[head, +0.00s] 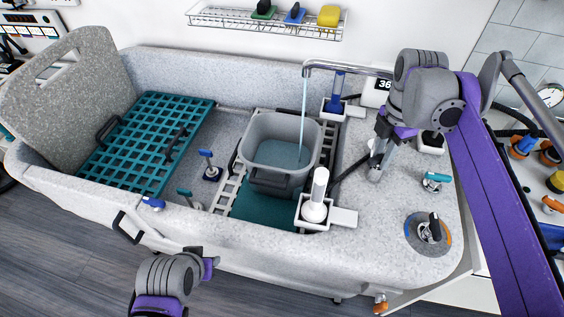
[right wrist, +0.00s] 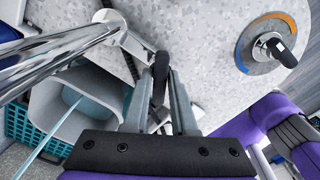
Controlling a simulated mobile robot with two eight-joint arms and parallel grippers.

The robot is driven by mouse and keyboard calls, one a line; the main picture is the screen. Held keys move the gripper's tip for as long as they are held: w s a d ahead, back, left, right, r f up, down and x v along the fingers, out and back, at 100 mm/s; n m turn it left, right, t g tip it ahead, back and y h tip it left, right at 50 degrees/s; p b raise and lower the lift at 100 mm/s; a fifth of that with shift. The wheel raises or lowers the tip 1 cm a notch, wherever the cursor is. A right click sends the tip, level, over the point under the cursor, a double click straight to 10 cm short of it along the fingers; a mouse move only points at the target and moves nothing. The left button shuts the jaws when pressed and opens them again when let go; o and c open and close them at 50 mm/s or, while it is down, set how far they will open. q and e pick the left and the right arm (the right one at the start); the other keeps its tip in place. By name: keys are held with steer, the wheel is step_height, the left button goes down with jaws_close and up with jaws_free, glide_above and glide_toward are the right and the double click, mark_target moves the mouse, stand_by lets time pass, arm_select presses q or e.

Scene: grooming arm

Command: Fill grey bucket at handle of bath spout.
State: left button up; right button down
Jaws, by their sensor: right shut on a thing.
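The grey bucket (head: 256,128) stands upright in the bath, under the end of the chrome spout (head: 345,67). A thin stream of water (head: 304,105) falls from the spout into it, and bluish water (head: 285,155) covers its bottom part below the rim. The bucket also shows in the right wrist view (right wrist: 98,85). My right gripper (head: 375,170) is down at the spout's base, shut on the dark handle (right wrist: 160,68), which lies between its fingers. My left arm shows at the bottom edge; its gripper (head: 208,268) is mostly hidden, fingers unseen.
A white bottle-shaped piece (head: 315,195) stands at the bath's front rim near the bucket. A teal grid (head: 150,140) fills the left side. A dial with a lever (head: 428,232) and a teal-handled tap (head: 433,180) sit on the right deck. A wire shelf (head: 265,25) hangs behind.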

stand_by(0.3)
steer(key=shift+r+m+p, duration=0.1)
steer(key=shift+m+p, duration=0.3)
steer(key=shift+m, duration=1)
steer(key=shift+m+p, duration=0.6)
steer(key=shift+m, duration=0.8)
steer(key=shift+m, duration=0.7)
steer(key=c, duration=0.7)
jaws_free()
